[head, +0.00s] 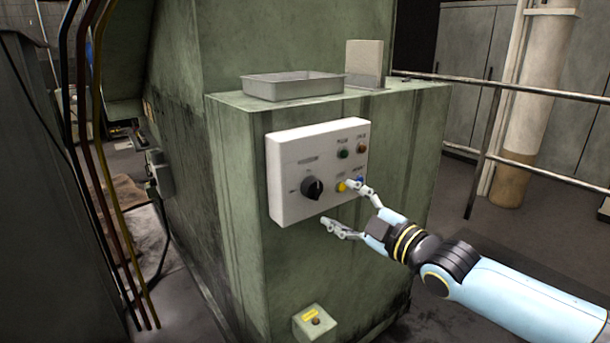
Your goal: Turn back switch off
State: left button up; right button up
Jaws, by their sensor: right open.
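A white control panel (290,158) is fixed to the front of a green machine housing (400,140). It carries a black rotary switch (312,187) at its lower left, with small labels around it too small to read. My right gripper (335,203) comes in from the right and is open and empty. Its upper finger is over the lower right of the panel by the buttons, and its lower finger is just below the panel edge. The switch is left of the gripper, outside the fingers. Whether a finger touches the panel cannot be told. My left gripper is not in view.
The panel also has a green button (344,153), a red-orange button (362,148), a yellow button (342,186) and a blue button (359,179). A metal tray (292,87) sits on the housing. A small box (314,322) is below. A railing (540,92) runs behind right.

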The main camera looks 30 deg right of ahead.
aim_at(318, 192)
jog(key=w+b, duration=0.1)
jog(key=b, duration=0.1)
jog(key=w+f+b, duration=0.1)
jog(key=w+b, duration=0.1)
jog(key=shift+a+f+b, duration=0.1)
jog(key=shift+a+b, duration=0.05)
jog(key=shift+b, duration=0.2)
pick_arm(q)
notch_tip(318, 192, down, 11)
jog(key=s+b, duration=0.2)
jog(key=b, duration=0.4)
pick_arm(e)
jog(key=w, duration=0.4)
jog(key=shift+w+a, duration=0.15)
jog(key=shift+w, duration=0.2)
jog(key=shift+w+r, duration=0.3)
jog(key=shift+r, duration=0.05)
jog(key=m+p, duration=0.4)
jog(key=m, duration=0.1)
jog(key=shift+s+r, duration=0.1)
jog(key=shift+r, duration=0.3)
pick_arm(q)
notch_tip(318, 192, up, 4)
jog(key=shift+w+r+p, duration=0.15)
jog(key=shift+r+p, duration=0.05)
jog(key=shift+p, duration=0.1)
pick_arm(e)
jog(key=m, duration=0.6)
jog(key=shift+f, duration=0.35)
